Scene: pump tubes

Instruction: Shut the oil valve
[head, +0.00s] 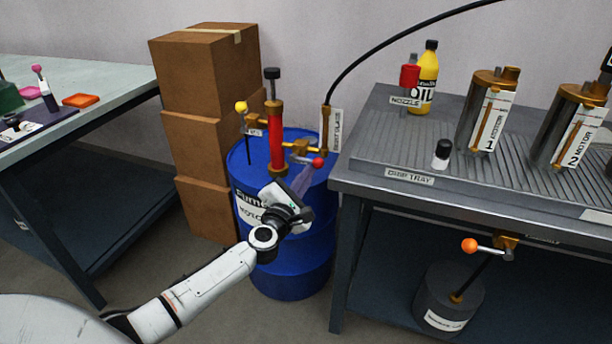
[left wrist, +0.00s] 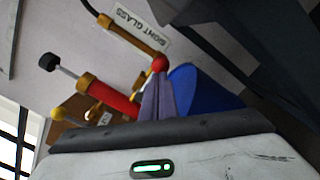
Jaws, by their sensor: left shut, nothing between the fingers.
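A red hand pump (head: 276,135) stands on the blue drum (head: 300,265). On its right side a brass valve (head: 299,147) has a lever ending in a red ball (head: 318,162). On its left a lever with a yellow ball (head: 241,106) sits by a small label. I cannot read which valve is named oil. My left gripper (head: 307,177) is shut and empty, its purple fingertips at the red ball. In the left wrist view the red ball (left wrist: 160,63) is right at the fingertips (left wrist: 158,85); I cannot tell if they touch. My right gripper is out of view.
A sight glass (head: 325,130) and black hose rise right of the pump. The grey drip-tray bench (head: 343,188) stands close right, with an orange-ball lever (head: 470,245) below it. Stacked boxes (head: 205,130) stand behind left. Another table (head: 120,80) is far left.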

